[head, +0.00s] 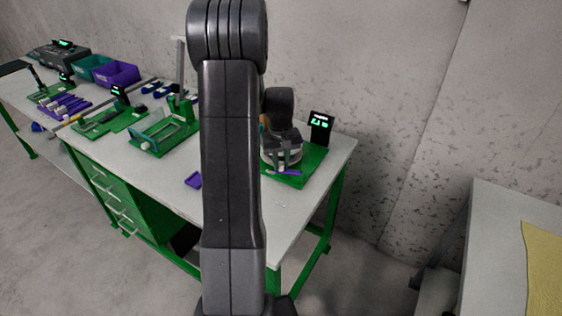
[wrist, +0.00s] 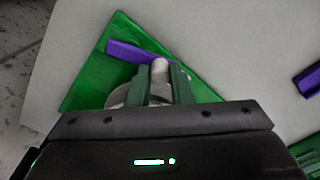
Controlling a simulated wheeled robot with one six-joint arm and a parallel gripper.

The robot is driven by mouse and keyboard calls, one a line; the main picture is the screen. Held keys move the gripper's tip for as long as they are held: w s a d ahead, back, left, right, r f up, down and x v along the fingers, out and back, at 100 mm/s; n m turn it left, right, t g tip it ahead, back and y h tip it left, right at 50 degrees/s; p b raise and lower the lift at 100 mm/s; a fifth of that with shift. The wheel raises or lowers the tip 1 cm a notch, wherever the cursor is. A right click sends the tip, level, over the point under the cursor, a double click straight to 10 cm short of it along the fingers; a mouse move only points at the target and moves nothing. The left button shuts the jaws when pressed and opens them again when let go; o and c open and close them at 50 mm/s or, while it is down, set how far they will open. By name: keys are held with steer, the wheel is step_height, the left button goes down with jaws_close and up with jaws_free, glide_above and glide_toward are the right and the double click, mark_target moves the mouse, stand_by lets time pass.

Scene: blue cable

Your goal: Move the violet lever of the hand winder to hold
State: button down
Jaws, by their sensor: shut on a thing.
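The hand winder stands on a green base plate (head: 312,162) near the right end of the workbench; the plate also shows in the wrist view (wrist: 82,88). The violet lever (head: 290,172) is at the plate's front; in the wrist view the lever (wrist: 128,50) runs left from near a pale round knob (wrist: 160,72). My gripper (head: 283,160) is shut on this knob, with one finger on each side; whether the knob belongs to the lever is unclear. A pale round drum (wrist: 120,95) is partly hidden behind the fingers. My arm covers part of the bench.
A small black display (head: 320,127) stands at the plate's back. A loose violet piece (head: 193,180) lies on the workbench (head: 230,205) to the left. Green fixtures (head: 165,135) and violet and teal bins (head: 115,74) stand farther left. The bench's right front corner is clear.

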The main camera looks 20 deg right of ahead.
mark_target(281, 164)
steer(key=c, duration=1.3)
jaws_free()
step_height(281, 164, up, 14)
steer(key=shift+f, duration=0.1)
step_height(281, 164, down, 14)
steer(key=shift+r, duration=0.1)
